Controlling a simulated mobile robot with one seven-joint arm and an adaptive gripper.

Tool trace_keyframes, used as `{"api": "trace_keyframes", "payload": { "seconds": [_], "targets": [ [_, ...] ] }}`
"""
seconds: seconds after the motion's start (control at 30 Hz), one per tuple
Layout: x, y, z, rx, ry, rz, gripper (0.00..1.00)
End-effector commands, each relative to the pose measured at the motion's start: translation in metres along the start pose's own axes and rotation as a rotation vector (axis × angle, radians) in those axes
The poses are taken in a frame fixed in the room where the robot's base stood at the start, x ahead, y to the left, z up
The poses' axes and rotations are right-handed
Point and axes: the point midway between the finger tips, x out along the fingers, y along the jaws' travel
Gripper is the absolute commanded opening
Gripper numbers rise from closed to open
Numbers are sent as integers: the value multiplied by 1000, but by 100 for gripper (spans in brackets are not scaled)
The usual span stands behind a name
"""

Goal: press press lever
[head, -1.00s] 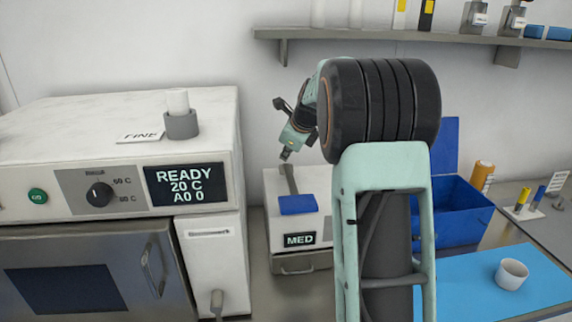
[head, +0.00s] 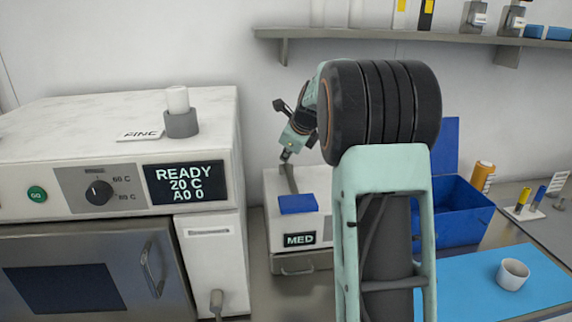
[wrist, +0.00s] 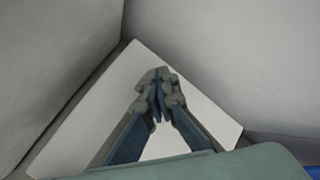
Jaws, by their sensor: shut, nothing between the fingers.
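The press is a small white box (head: 318,219) with a blue pad (head: 297,204) and a "MED" display (head: 300,239). Its grey lever (head: 290,180) stands up, slightly tilted, behind the blue pad. My gripper (head: 286,156) is shut and empty at the lever's upper end. I cannot tell whether it touches the lever. In the wrist view the shut fingers (wrist: 157,92) point at a pale flat surface. The lever cannot be made out there.
A large white machine (head: 205,120) with a "READY" display stands to the left, with a grey cup on top. A blue bin (head: 455,212) is right of the press, partly behind my arm. A wall shelf (head: 400,37) runs above. A blue mat (head: 540,275) with a white cup lies at right.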

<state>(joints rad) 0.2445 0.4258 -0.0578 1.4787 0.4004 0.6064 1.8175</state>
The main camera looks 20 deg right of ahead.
Motion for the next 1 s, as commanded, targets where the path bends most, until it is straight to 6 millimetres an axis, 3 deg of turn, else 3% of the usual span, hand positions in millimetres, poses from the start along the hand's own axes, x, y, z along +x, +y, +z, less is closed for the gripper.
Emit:
{"api": "trace_keyframes", "payload": {
  "seconds": [1.0],
  "targets": [
    [16, 13, -16, 2, 16, 17, 0]
  ]
}}
